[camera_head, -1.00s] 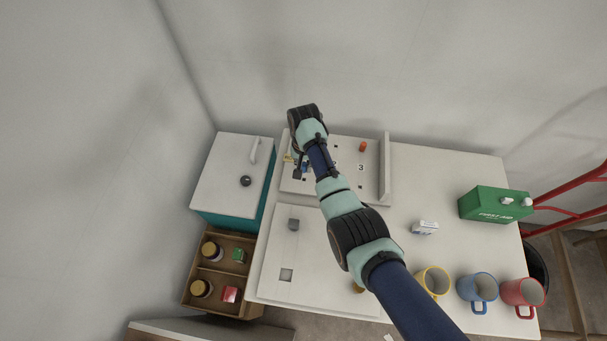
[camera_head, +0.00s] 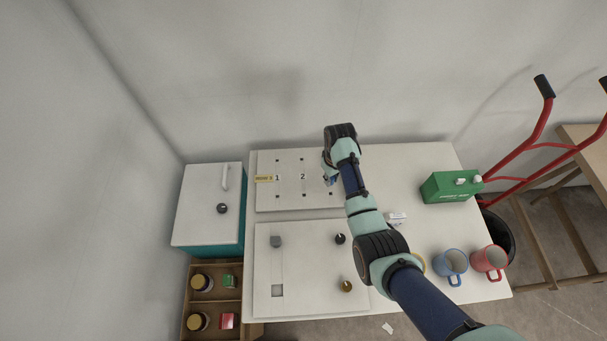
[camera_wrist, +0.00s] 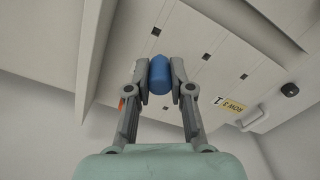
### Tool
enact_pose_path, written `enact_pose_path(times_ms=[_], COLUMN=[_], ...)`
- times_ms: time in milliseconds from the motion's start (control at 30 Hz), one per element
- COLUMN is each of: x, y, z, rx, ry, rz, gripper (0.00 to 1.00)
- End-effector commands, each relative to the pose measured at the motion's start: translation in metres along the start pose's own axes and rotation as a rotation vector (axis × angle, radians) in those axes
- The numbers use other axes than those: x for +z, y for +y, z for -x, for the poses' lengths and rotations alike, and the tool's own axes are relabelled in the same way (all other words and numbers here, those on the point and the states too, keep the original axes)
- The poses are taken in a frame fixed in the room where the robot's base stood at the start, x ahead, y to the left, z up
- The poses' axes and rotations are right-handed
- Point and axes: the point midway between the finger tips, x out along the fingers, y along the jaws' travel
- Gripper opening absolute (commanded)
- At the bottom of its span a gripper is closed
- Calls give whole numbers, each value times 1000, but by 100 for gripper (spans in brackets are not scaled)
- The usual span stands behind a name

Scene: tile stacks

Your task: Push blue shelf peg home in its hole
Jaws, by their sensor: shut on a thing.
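The blue peg (camera_wrist: 159,72) is between the two fingertips of my gripper (camera_wrist: 160,84) in the wrist view, with its rounded end toward the camera. My gripper is shut on it. In the head view my gripper (camera_head: 329,180) is over the right part of the white hole board (camera_head: 285,200), and only a bit of blue shows there. Small dark holes run across the board, which also shows in the wrist view (camera_wrist: 215,75). I cannot tell whether the peg's far end touches a hole. The number 3 is hidden by my arm.
An orange peg (camera_wrist: 122,103) shows partly behind my left finger. The yellow row label (camera_head: 264,178) is at the board's left. A white panel with knobs (camera_head: 310,285) lies in front. A green first aid box (camera_head: 451,187) and mugs (camera_head: 452,262) stand to the right.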

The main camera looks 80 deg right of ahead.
Motion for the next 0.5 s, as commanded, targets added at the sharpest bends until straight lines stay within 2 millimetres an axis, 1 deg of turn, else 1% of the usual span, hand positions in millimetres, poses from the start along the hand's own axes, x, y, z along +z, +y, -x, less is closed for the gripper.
enact_pose_path(times_ms=[33,100,333,500], x=[4,6,6,6], y=[5,8,7,7], z=[2,1,-3,-10], rx=[0,0,0,0], ry=[0,0,0,0], rz=[14,29,31,30], gripper=[0,0,0,0])
